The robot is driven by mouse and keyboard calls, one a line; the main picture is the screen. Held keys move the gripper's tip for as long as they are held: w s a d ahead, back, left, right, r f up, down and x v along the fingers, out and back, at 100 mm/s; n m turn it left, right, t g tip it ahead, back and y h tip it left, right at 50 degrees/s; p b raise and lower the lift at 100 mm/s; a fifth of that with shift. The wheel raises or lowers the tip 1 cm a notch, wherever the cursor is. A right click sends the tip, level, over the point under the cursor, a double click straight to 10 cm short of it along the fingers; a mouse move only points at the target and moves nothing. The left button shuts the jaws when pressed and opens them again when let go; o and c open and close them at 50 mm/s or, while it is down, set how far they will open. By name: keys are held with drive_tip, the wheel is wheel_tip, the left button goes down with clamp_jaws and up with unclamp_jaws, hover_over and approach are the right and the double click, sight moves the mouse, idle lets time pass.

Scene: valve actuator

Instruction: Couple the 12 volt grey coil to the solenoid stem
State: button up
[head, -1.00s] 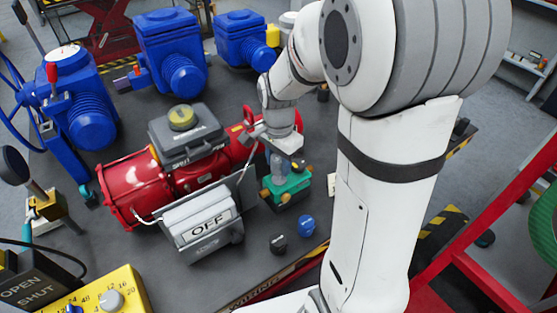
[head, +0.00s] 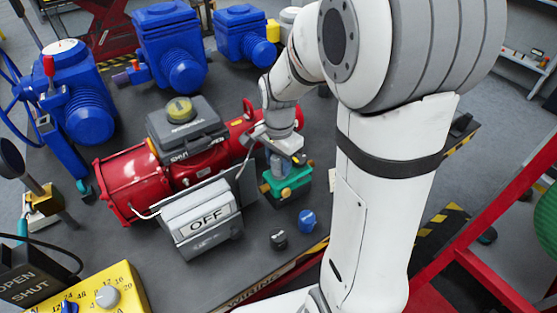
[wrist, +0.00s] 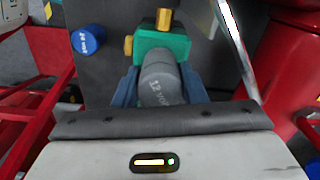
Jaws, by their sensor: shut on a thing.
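The coil is over the green valve block (wrist: 161,42), which has brass fittings. In the head view my gripper (head: 283,158) is just above the green block (head: 290,184). The solenoid stem is hidden behind the coil and fingers, so I cannot tell whether the coil is around it.
A blue coil (head: 307,221) and a small dark part (head: 278,239) stand in front of the block. The red actuator (head: 130,185) and the grey box marked OFF (head: 205,221) are close on the left.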

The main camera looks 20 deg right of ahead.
sight(279, 158)
drive_tip(key=shift+f+b, duration=0.4)
drive_tip(key=shift+f, duration=0.2)
drive_tip(key=o, duration=1.1)
drive_tip(key=shift+r, duration=0.1)
wheel_tip(279, 158, up, 8)
drive_tip(key=shift+f, duration=0.15)
drive_tip(key=s+n+t, duration=0.1)
drive_tip(key=s+n, duration=0.3)
drive_tip(key=s+r+n+t, duration=0.1)
drive_tip(key=s+n, duration=0.3)
drive_tip(key=s, duration=0.1)
drive_tip(key=s+r+n+t, duration=0.1)
drive_tip(key=s+n, duration=0.3)
drive_tip(key=s, duration=0.1)
